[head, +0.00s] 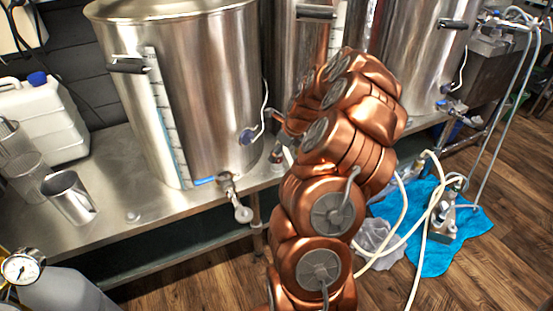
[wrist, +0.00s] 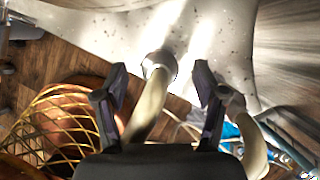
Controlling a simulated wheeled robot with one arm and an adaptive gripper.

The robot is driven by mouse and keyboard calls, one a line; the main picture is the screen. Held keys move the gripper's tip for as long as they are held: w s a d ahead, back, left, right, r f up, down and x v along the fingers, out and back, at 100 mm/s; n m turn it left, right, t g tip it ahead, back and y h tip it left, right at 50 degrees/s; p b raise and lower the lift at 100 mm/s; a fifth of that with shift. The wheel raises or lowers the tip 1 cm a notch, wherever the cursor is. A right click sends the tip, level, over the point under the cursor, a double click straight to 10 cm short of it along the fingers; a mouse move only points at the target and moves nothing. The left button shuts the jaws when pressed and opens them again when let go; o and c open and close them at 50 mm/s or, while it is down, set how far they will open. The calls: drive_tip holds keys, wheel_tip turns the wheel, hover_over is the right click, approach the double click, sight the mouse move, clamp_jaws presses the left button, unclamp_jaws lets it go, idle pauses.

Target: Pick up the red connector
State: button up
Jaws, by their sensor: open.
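I cannot make out a clearly red connector in either view. In the wrist view my gripper (wrist: 160,88) is open, with its two dark fingers apart. A pale hose (wrist: 147,108) with a greyish round end (wrist: 159,63) shows between the fingers; I cannot tell how far beyond them it lies, and nothing appears clamped. In the head view my copper-coloured arm rises through the middle and hides the gripper and part of the bench behind it.
Steel kettles (head: 200,90) stand on a metal bench (head: 120,185), one with a front valve (head: 228,183). A steel mug (head: 70,197) and white canister (head: 45,120) are at left. Hoses and a blue cloth (head: 470,240) lie on the wooden floor at right. Yellow wire mesh (wrist: 55,125) shows.

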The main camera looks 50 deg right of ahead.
drive_tip(key=x, duration=0.4)
drive_tip(key=shift+w+f+b, duration=0.15)
drive_tip(key=shift+f+b, duration=0.1)
drive_tip(key=shift+b, duration=0.15)
clamp_jaws()
drive_tip(key=shift+r, duration=0.5)
drive_tip(key=v, duration=0.1)
drive_tip(key=p+v, duration=0.1)
drive_tip(key=shift+w+r, duration=0.1)
drive_tip(key=shift+r, duration=0.35)
drive_tip(key=s+d+r, duration=0.1)
drive_tip(key=s+d, duration=0.1)
drive_tip(key=s, duration=1.3)
drive_tip(key=shift+r+p, duration=0.15)
drive_tip(key=shift+p, duration=0.3)
drive_tip(key=shift+s, duration=0.1)
drive_tip(key=shift+r+p, duration=1.25)
drive_tip(key=shift+r, duration=0.95)
